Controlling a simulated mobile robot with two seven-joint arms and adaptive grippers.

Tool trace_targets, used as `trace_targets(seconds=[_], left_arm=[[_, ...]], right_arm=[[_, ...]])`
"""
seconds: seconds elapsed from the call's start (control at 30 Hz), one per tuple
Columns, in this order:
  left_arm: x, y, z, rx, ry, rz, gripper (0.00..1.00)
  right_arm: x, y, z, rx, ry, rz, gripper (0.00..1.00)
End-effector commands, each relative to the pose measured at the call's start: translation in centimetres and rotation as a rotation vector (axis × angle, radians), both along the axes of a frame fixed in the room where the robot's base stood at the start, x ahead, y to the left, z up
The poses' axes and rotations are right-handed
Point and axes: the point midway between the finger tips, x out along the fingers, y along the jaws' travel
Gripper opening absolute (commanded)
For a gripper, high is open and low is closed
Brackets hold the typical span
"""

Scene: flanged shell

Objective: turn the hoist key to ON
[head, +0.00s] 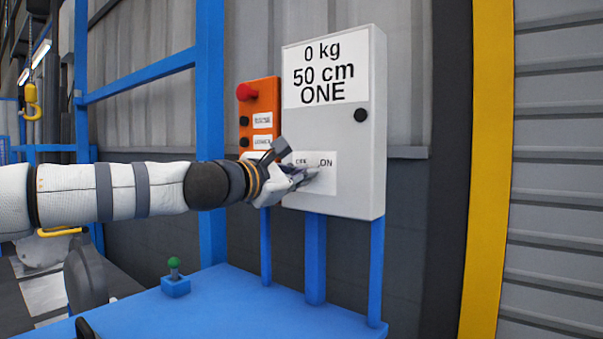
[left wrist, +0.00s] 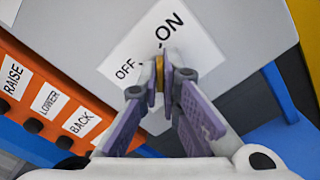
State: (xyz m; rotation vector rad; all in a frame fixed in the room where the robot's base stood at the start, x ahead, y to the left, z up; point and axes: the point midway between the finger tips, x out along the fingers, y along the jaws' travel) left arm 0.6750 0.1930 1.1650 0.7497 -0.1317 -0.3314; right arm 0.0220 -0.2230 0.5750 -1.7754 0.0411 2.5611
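The grey control box (head: 355,150) stands on blue posts and has a white label (head: 325,187) with OFF at left and ON at right. The label also shows in the left wrist view (left wrist: 128,52). My left gripper (head: 308,174) reaches the label from the left. In the left wrist view its fingers (left wrist: 161,88) are closed on both sides of a small brass-coloured hoist key (left wrist: 159,68) between the words OFF and ON. The fingers hide most of the key, so its exact angle cannot be told. My right gripper is not in view.
An orange button panel (head: 262,112) with a red knob (head: 246,91) is just left of the box. A blue table (head: 250,305) lies below, with a green-topped joystick (head: 174,272). A yellow post (head: 487,170) stands at right. A yellow hook (head: 32,100) hangs far left.

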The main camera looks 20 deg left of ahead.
Motion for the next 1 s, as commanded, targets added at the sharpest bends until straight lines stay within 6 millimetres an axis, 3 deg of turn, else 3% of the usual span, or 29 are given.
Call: trace_targets(seconds=[0.57, 0.67, 0.7, 1.0], left_arm=[[0.00, 0.01, 0.05, 0.027, -0.011, 0.001, 0.00], [0.00, 0.01, 0.05, 0.026, -0.010, 0.001, 0.23], [0.00, 0.01, 0.05, 0.026, -0.010, 0.001, 0.25], [-0.30, 0.16, 0.06, 0.026, -0.010, 0.001, 0.25]], right_arm=[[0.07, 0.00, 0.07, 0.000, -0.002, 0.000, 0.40], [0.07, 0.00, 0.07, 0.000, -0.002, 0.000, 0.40], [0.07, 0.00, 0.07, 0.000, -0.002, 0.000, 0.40], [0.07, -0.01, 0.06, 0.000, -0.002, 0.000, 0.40]])
